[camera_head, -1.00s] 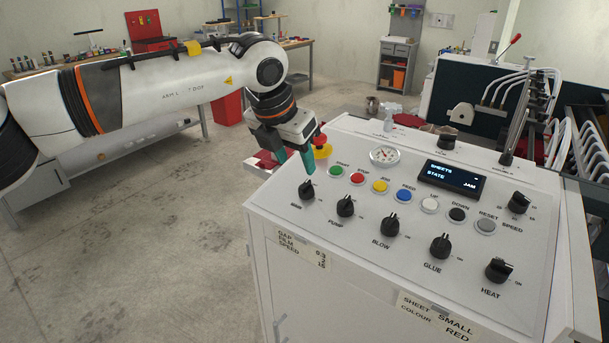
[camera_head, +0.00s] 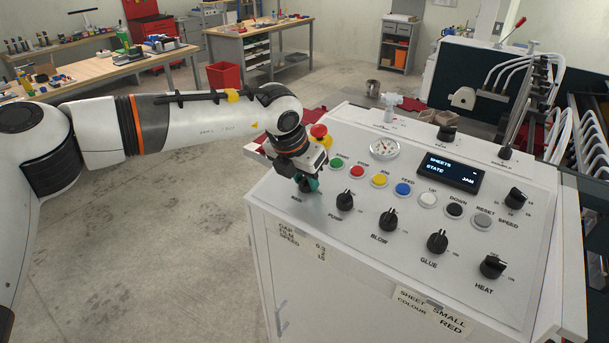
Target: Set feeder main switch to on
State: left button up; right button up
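The main switch (camera_head: 305,188) is the leftmost black rotary knob in the front row of the sloping white control panel. My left gripper (camera_head: 308,183) is down at this knob, with its teal fingertips beside it and partly covering it. I cannot tell whether the fingers are pressed shut on it, and the knob's pointer direction is hidden. The display (camera_head: 451,172) is lit and reads sheets and state jam. My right gripper is not in view.
The pump knob (camera_head: 345,200) stands just right of the main switch, with blow, glue and heat knobs further along. Coloured push buttons, starting with a green one (camera_head: 337,163), run behind them. A red emergency stop (camera_head: 319,132) stands close behind my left gripper.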

pick_arm(q)
jog(key=shift+c, duration=1.6)
jog(key=m+b, duration=0.3)
jog(key=b, duration=0.1)
jog(key=shift+f, duration=0.15)
jog(key=shift+m+g+h+b, duration=0.3)
jog(key=shift+m+b, duration=0.3)
jog(key=shift+m, duration=0.3)
jog(key=m+b, duration=0.1)
jog(key=m, duration=0.1)
jog(key=shift+m, duration=0.4)
jog(key=shift+w+r+m+g, duration=0.1)
jog(key=shift+r+m+g, duration=0.25)
jog(key=shift+m, duration=0.55)
jog(key=m, duration=0.2)
jog(key=shift+m+g, duration=0.25)
jog(key=shift+m, duration=0.15)
jog(key=m+g, duration=0.1)
jog(key=m, duration=0.5)
jog(key=shift+p, duration=0.35)
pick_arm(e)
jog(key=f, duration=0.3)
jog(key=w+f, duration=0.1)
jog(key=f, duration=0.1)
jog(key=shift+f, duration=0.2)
